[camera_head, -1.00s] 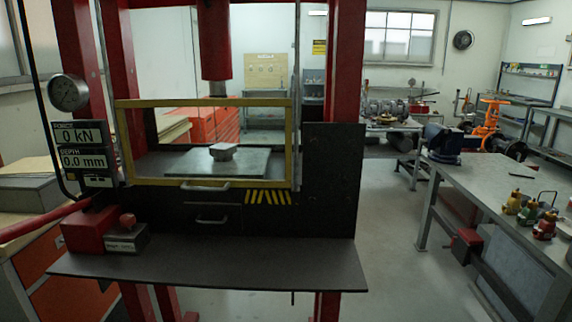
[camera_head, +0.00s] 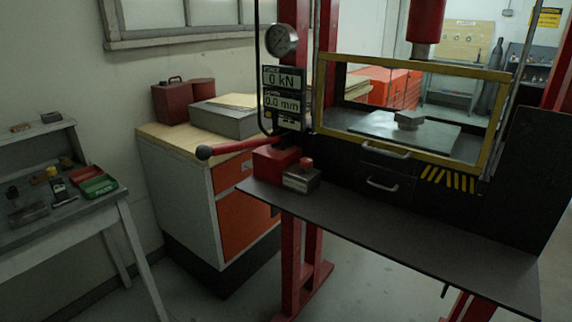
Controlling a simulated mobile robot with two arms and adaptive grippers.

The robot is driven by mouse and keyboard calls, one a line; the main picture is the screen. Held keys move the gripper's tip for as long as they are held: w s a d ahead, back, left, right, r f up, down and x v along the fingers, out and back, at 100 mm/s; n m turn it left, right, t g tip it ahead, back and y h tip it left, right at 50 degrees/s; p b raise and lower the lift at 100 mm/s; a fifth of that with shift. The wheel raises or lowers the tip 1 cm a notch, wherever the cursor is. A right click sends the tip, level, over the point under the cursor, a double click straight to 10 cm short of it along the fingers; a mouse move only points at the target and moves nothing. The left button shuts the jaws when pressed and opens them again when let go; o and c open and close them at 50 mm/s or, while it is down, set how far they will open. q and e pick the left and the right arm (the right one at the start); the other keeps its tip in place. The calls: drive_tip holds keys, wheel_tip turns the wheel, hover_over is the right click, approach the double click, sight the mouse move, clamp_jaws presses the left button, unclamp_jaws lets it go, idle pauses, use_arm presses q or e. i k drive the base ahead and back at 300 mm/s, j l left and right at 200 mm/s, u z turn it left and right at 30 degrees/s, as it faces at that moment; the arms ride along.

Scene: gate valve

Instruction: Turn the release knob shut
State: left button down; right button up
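A small red knob (camera_head: 306,163) sits on top of a grey labelled block (camera_head: 301,179) at the left end of the press's dark shelf. It looks like the release knob, but the label is too small to read and I cannot tell how far the knob is turned. The block stands beside a red pump body (camera_head: 274,163). A red lever (camera_head: 240,146) with a black ball end reaches left from the pump. Neither of my grippers is in view.
The press's dark shelf (camera_head: 390,235) is bare to the right of the block. A yellow-framed guard (camera_head: 412,150) covers the press bed. A wooden-topped cabinet (camera_head: 180,141) stands left behind the lever. A grey bench (camera_head: 60,235) with tools is far left. Open floor lies between bench and press.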

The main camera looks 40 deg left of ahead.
sight(306, 163)
drive_tip(key=u, duration=0.85)
